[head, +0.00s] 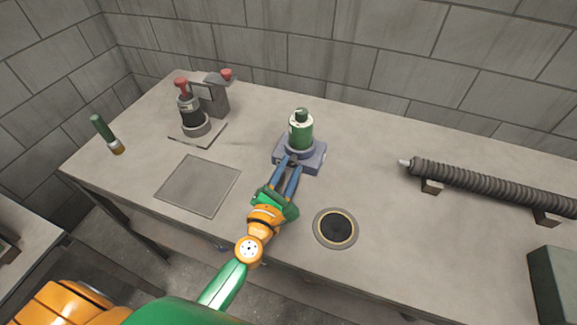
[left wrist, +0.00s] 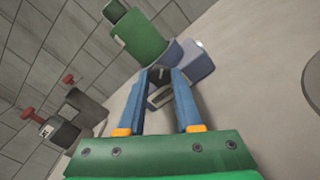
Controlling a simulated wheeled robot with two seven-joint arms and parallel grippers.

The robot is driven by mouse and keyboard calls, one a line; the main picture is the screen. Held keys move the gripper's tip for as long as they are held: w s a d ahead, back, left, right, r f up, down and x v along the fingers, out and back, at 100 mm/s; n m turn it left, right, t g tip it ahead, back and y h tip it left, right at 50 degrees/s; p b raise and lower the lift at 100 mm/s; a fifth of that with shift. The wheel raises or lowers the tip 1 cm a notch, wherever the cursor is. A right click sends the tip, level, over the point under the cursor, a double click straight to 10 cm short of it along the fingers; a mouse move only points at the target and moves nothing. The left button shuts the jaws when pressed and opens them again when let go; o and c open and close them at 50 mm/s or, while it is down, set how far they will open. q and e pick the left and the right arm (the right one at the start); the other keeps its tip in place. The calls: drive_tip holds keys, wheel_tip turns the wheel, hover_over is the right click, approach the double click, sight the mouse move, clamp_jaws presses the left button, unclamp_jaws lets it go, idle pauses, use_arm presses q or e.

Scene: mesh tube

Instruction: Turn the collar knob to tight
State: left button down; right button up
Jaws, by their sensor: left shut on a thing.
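A green cylinder with a narrower green top (head: 301,130) stands upright in a blue-grey collar base (head: 314,160) at the middle of the bench. A small dark knob (head: 292,160) sits at the front of the base. My left gripper (head: 290,163) reaches it from the front, its blue fingers closed on the knob. A pale label plate (left wrist: 160,96) shows on the base behind the fingers. The knob's setting cannot be read. My right gripper is not in view.
A red-topped device (head: 190,112) stands at the back left, with a green-handled tool (head: 104,132) farther left. A flat square plate (head: 198,185) and a round dark port (head: 336,229) lie near the front. A ribbed tube (head: 480,182) rests on blocks at right.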

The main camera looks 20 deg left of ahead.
use_arm(q)
drive_tip(key=m+p, duration=0.1)
drive_tip(key=m, duration=0.3)
drive_tip(key=shift+m+p, duration=0.4)
drive_tip(key=shift+m, duration=1.3)
drive_tip(key=shift+f, duration=0.1)
drive_tip(key=c, duration=0.6)
unclamp_jaws()
drive_tip(key=s, duration=0.7)
drive_tip(key=shift+s+b, duration=0.1)
drive_tip(key=shift+b, duration=0.25)
